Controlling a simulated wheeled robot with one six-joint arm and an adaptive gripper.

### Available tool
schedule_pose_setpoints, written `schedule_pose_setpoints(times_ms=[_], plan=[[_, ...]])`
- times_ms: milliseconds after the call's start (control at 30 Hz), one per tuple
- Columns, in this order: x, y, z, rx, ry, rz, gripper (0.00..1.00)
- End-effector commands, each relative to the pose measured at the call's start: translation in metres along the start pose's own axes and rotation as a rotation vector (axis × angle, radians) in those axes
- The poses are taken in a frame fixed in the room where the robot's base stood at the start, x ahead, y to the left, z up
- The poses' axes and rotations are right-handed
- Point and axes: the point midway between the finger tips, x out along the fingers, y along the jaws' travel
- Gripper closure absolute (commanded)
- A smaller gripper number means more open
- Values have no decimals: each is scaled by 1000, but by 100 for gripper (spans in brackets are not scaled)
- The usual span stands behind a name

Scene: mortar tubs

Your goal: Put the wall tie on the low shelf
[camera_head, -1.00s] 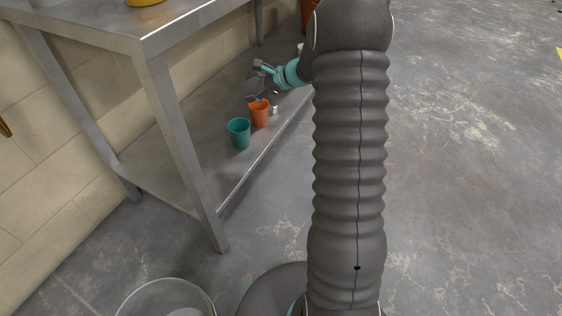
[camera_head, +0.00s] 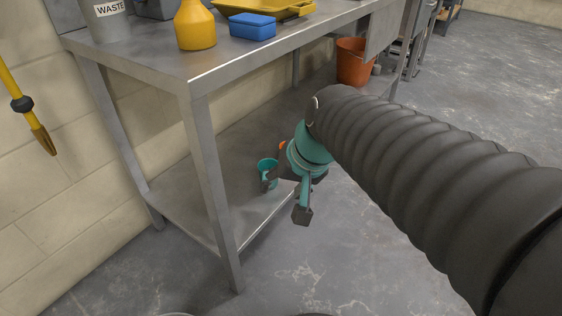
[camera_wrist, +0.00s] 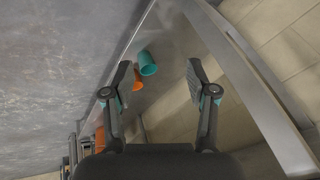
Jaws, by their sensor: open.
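The low shelf (camera_head: 190,205) is the grey metal lower board of the steel table. A teal cup (camera_head: 266,165) and an orange cup (camera_head: 282,148), mostly hidden by my arm, are on it. In the wrist view the teal cup (camera_wrist: 147,63) and orange cup (camera_wrist: 137,84) show between and beyond my fingers. My gripper (camera_head: 285,198) is open, at the shelf's front edge near the teal cup, with one finger overlapping the cup in the head view. It looks empty in the wrist view (camera_wrist: 157,82). I cannot make out a wall tie in either current view.
The tabletop above the shelf holds a yellow bottle (camera_head: 195,28), a blue block (camera_head: 252,26), a yellow tray (camera_head: 270,8) and a bin marked WASTE (camera_head: 108,22). An orange bucket (camera_head: 353,65) is farther right. The table's front leg (camera_head: 214,180) stands left of my gripper. Floor is open in front.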

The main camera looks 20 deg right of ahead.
Motion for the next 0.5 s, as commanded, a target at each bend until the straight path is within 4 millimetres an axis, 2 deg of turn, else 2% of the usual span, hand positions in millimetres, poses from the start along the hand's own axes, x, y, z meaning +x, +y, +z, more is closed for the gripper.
schedule_pose_setpoints(times_ms=[33,100,200,300,500], plan=[[-8,5,13,-64,24,27,42],[-14,15,28,-148,49,68,42],[-21,27,43,-242,79,118,42],[-26,35,53,-302,99,152,42],[-28,41,58,-342,110,176,42]])
